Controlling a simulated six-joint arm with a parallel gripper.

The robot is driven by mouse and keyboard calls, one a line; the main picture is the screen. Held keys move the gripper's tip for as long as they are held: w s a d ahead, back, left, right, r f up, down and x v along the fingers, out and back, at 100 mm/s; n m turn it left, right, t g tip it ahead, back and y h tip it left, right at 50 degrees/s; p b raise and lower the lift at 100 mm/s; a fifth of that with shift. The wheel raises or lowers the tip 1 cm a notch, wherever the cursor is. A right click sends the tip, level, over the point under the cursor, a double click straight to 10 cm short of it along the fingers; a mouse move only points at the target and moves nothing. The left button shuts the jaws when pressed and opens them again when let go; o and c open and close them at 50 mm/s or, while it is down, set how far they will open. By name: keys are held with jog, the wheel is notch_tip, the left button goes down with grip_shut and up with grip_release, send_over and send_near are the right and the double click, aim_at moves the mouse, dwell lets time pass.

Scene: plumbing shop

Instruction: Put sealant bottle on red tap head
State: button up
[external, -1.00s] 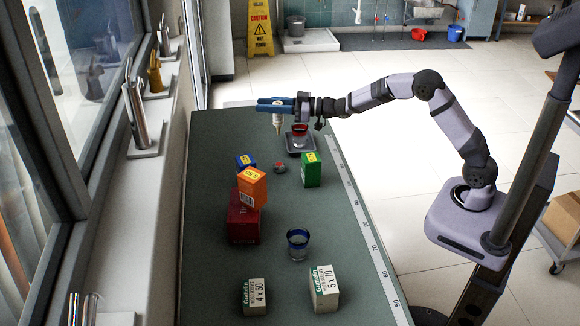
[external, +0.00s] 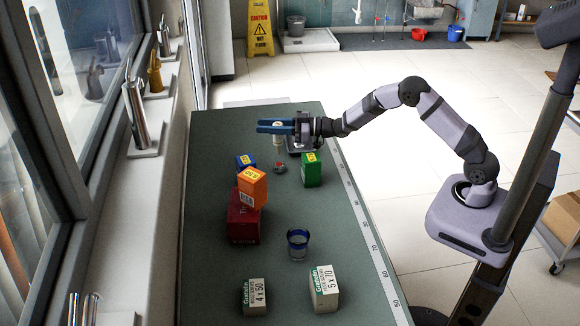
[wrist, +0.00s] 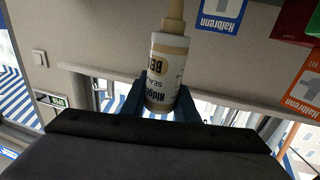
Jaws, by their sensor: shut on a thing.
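My gripper (external: 276,128) is shut on the sealant bottle (external: 278,141), a pale bottle with a tan nozzle. In the wrist view the bottle (wrist: 165,75) sits between my blue fingers, its label facing the camera and its nozzle pointing away from the fingers. In the external view it hangs below the fingers in the air, with its upper part hidden by them. The red tap head (external: 280,167) lies on the green bench just below and nearer the camera, apart from the bottle. I cannot make out the tap head in the wrist view.
A green box (external: 312,171) stands right of the tap head. A blue box (external: 245,160), an orange box (external: 252,187) and a dark red box (external: 242,221) cluster to its left.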

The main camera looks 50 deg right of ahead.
jog(key=shift+f+p, duration=0.5)
jog(key=shift+f, duration=1.65)
jog(key=shift+f, duration=0.1)
jog(key=o, duration=1.1)
jog(key=b+v, duration=0.3)
jog(key=v, duration=0.9)
jog(key=shift+r, duration=0.2)
